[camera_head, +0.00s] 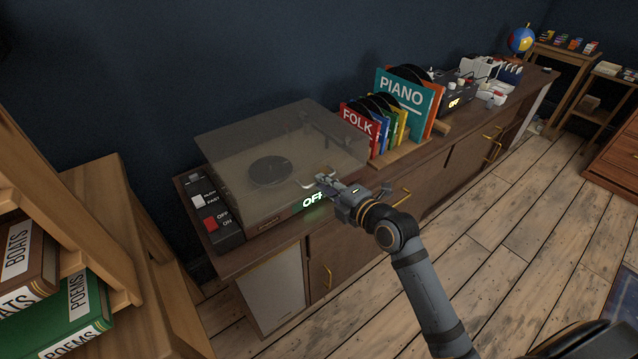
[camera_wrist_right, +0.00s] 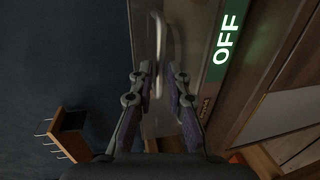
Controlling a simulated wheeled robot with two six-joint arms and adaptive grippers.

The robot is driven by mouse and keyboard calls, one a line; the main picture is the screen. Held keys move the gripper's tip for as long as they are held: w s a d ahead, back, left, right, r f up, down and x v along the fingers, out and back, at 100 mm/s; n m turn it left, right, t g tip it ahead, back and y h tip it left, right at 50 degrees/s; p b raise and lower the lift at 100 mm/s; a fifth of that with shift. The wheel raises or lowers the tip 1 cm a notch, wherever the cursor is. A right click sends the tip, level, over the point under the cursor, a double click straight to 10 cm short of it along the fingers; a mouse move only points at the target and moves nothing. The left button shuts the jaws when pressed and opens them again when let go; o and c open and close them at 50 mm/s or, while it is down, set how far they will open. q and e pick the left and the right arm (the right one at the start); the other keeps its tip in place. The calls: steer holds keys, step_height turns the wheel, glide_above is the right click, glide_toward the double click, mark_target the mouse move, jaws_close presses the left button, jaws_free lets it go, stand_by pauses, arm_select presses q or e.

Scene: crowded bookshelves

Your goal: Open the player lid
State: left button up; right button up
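The record player (camera_head: 285,208) sits on the sideboard with its smoky, see-through lid (camera_head: 240,140) down over the turntable (camera_head: 270,171). A thin metal handle (camera_head: 308,184) shows at the lid's front edge. A green lit "OFF" display (camera_head: 313,198) is on the player's front. My right gripper (camera_head: 328,181) is at this front edge, beside the handle. In the right wrist view the right gripper (camera_wrist_right: 161,72) is open, its fingers apart on either side of the handle (camera_wrist_right: 159,45). I cannot tell whether either finger touches it. My left gripper is not in view.
A switch box (camera_head: 209,214) with a red switch stands left of the player. Records with "FOLK" (camera_head: 357,121) and "PIANO" (camera_head: 402,92) dividers stand close on its right. A wooden shelf with books (camera_head: 60,310) is at the lower left. The floor (camera_head: 500,250) in front is clear.

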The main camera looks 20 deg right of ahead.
steer(key=shift+x, duration=1.4)
jaws_close()
